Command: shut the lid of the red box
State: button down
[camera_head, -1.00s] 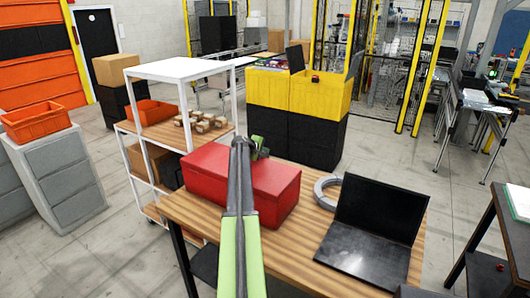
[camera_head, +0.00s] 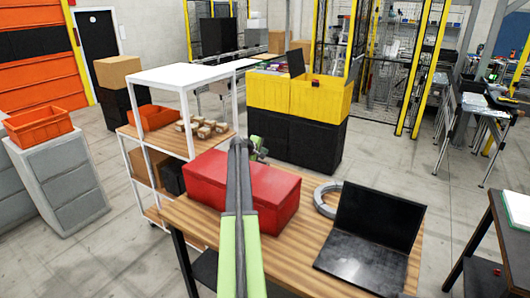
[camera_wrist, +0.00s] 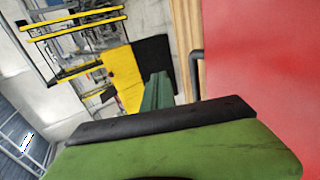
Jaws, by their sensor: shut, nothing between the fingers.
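The red box (camera_head: 278,195) stands on the wooden table, and its lid looks down, lying flat on top. My arm crosses in front of the box's middle. My gripper (camera_head: 258,146) is just above and behind the box's far top edge, apart from it as far as I can tell. In the wrist view the red box (camera_wrist: 270,70) fills the right side. My gripper (camera_wrist: 158,92) shows there as green fingers close together, with nothing held. The front middle of the box is hidden by my arm.
On the wooden table (camera_head: 290,250), a grey ring (camera_head: 326,198) and an open black laptop (camera_head: 370,235) stand right of the box. A white shelf (camera_head: 185,72) with small boxes is at the left. Yellow bins (camera_head: 320,97) stand behind.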

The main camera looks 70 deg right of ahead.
notch_tip(320, 180, up, 9)
jog(key=a+p, duration=0.1)
jog(key=p, duration=0.6)
jog(key=shift+a, duration=0.4)
jog(key=shift+w+f, duration=0.1)
jog(key=shift+f, duration=0.05)
